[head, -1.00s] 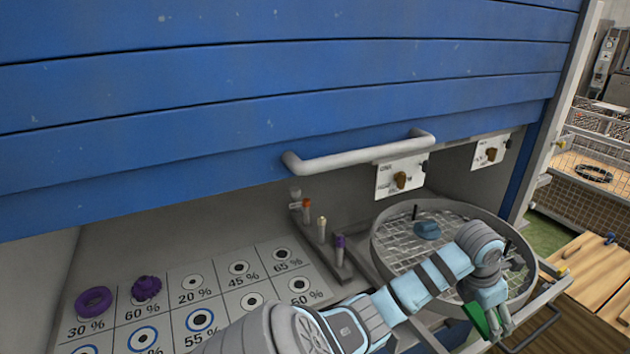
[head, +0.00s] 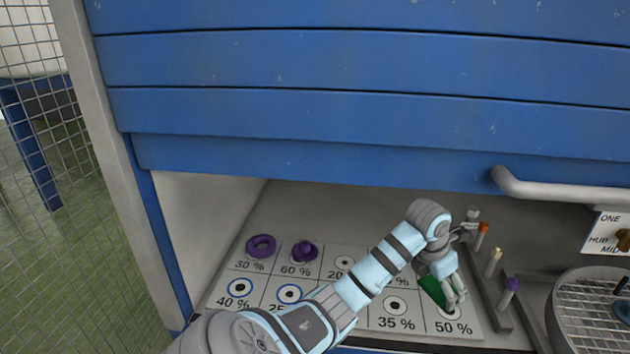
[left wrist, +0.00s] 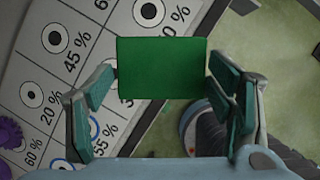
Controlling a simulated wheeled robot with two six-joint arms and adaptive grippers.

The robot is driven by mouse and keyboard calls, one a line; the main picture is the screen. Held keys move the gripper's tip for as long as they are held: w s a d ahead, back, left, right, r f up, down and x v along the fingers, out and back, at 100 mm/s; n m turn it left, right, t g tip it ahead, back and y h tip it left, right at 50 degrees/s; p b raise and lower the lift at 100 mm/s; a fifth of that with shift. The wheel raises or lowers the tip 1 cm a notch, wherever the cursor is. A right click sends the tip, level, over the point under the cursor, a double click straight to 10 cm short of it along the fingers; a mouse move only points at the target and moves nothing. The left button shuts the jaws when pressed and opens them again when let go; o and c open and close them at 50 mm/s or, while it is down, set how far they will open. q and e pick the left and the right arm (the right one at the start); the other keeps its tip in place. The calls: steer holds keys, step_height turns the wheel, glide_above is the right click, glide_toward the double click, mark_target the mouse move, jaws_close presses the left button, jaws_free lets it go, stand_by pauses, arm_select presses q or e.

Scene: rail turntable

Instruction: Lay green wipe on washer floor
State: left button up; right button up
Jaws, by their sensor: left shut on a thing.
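The green wipe (head: 432,290) is a small flat rectangle held by my left gripper (head: 455,297) inside the blue-fronted washer. It hangs above the right part of the marked board, near the 50 % cell. In the left wrist view the wipe (left wrist: 162,68) spans between the two fingers of my left gripper (left wrist: 162,95). The grey washer floor (head: 232,283) shows only in a strip left of the board. My arm hides part of the board. The right gripper is not in view.
The board (head: 372,316) carries ringed targets with percent labels. A purple ring (head: 261,247) and a purple knobbed piece (head: 305,252) sit at its back left. Capped vials (head: 494,262) stand right of the gripper, beside a round mesh basket (head: 590,300). The blue shutter (head: 300,160) hangs low above.

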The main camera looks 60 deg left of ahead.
arm_select(q)
steer(key=w+a+f+n+b, duration=0.35)
steer(key=a+f+b, duration=0.25)
steer(key=b, duration=0.6)
glide_toward(419, 309)
steer(key=shift+m+y, duration=0.35)
steer(key=shift+y, duration=0.05)
steer(key=x, duration=0.5)
steer(key=shift+w+d+f, duration=0.15)
steer(key=shift+w+d, duration=0.05)
steer(key=shift+w, duration=0.15)
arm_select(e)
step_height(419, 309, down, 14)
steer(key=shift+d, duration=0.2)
arm_select(q)
steer(key=shift+f, duration=0.5)
steer(key=o, duration=1)
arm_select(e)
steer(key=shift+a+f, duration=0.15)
